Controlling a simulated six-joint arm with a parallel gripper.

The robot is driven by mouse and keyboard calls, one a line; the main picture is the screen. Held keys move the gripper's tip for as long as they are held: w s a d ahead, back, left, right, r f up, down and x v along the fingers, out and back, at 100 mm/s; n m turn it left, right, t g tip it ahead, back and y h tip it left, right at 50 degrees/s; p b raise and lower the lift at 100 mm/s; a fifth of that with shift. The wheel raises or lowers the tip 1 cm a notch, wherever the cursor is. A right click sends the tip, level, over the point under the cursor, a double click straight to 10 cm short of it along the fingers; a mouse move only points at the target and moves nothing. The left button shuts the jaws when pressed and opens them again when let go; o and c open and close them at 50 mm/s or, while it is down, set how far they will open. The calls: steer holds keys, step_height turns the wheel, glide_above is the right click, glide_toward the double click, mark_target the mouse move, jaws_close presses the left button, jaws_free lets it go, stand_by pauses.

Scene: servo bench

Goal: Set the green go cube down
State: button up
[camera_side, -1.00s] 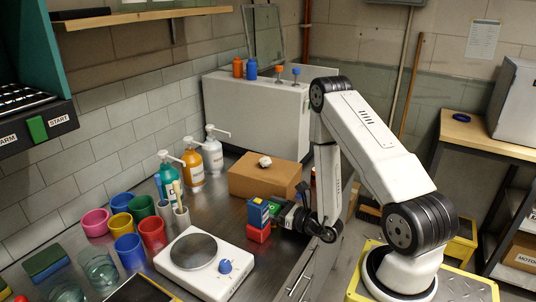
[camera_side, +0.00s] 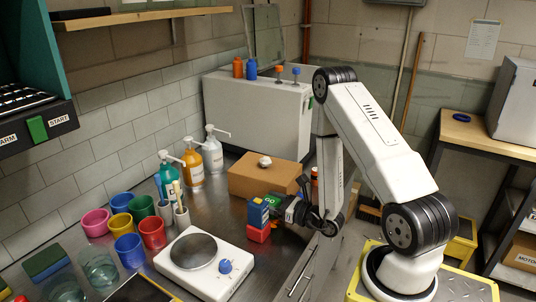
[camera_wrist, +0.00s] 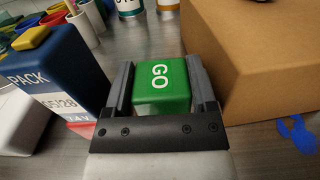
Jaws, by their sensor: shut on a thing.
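The green go cube (camera_wrist: 161,86) with white GO lettering sits between the two fingers of my gripper (camera_wrist: 160,84) in the wrist view. My gripper is shut on it. In the side view my gripper (camera_side: 285,205) is low over the bench, and the green cube (camera_side: 272,199) shows only in part, behind a blue box. I cannot tell from these views whether the cube's underside touches the bench.
Left of the cube stands a blue PACK box (camera_wrist: 52,75) with a yellow piece on top; a red block (camera_side: 258,233) is under it in the side view. A cardboard box (camera_wrist: 258,62) stands close on the right. A white hotplate (camera_side: 205,262) is nearer the camera.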

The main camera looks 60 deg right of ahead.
mark_target(271, 201)
steer(key=shift+r, duration=3.9)
steer(key=shift+w, duration=0.1)
steer(key=shift+w+a+r+y, duration=0.3)
steer(key=shift+w+a, duration=0.05)
steer(key=shift+w, duration=0.1)
steer(key=w+a+r+n+y, duration=0.1)
steer(key=w+a+r+y, duration=0.1)
steer(key=w+a+r, duration=0.2)
steer(key=w+a+r+n+y, duration=0.2)
steer(key=w+a+r, duration=0.3)
steer(key=a, duration=0.4)
steer(key=shift+a+g+y, duration=0.2)
steer(key=shift+g+y, duration=0.1)
steer(key=shift+g, duration=0.1)
steer(key=shift+w+d, duration=0.1)
